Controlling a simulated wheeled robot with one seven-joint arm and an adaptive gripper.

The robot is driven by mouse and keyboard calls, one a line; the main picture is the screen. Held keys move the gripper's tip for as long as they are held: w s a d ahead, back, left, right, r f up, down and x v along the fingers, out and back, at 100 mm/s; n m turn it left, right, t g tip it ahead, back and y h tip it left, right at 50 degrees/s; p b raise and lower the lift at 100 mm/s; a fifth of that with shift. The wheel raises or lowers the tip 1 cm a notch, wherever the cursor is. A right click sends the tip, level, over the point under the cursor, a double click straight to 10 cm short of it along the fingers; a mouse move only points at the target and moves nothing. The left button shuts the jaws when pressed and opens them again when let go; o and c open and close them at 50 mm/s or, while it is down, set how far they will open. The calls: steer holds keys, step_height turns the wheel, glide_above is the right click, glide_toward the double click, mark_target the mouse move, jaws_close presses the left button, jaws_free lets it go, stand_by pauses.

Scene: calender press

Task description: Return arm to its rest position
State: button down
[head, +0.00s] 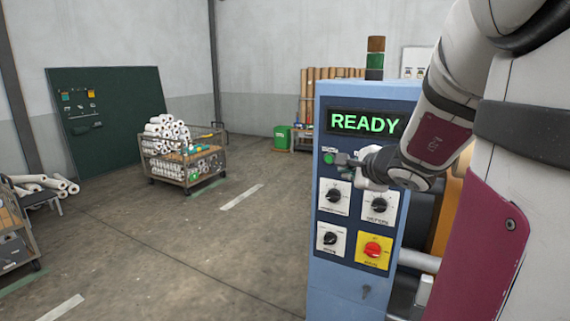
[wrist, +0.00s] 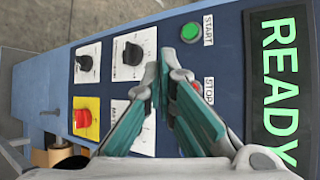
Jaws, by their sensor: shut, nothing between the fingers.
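My gripper (head: 345,159) is shut and empty, in front of the upper part of the blue control panel (head: 313,270). In the wrist view my gripper (wrist: 160,70) has its fingertips together over the panel face, near the green START button (wrist: 190,32). The STOP button (wrist: 197,86) is partly hidden behind a finger. The panel display (head: 364,122) reads READY in green. In the head view my arm reaches in from the upper right, and the green button (head: 328,158) shows just left of the fingertips. Whether the fingers touch the panel I cannot tell.
Below the display sit black knobs (head: 334,195) and a red switch on a yellow plate (head: 373,250). A signal tower (head: 375,60) stands on top. A cart of white rolls (head: 185,165) and a green board (head: 105,110) stand behind left. The floor (head: 200,270) left of the panel is clear.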

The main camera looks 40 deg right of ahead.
stand_by(0.8)
steer(key=w+a+r+n+t+y, duration=0.1)
steer(key=w+a+n+y, duration=0.15)
steer(key=a+n, duration=0.45)
steer(key=w+a+r+n+y, duration=0.15)
steer(key=a+y, duration=0.25)
steer(key=a, duration=0.8)
steer(key=s+a+f+n+g+y, duration=0.1)
steer(key=s+a+n+g+y, duration=0.15)
steer(key=a+n, duration=0.35)
steer(key=s+a+f+n+g+y, duration=0.1)
steer(key=s+a+f+n, duration=0.15)
steer(key=a, duration=0.55)
steer(key=s+a+f+n+g+h, duration=0.1)
steer(key=s+f+n+g+h, duration=0.1)
steer(key=s+n, duration=0.3)
steer(key=s+a+f+n+g+h, duration=0.1)
steer(key=s+n+g+h, duration=0.1)
steer(key=s+n, duration=0.3)
steer(key=s, duration=0.3)
steer(key=shift+f, duration=0.4)
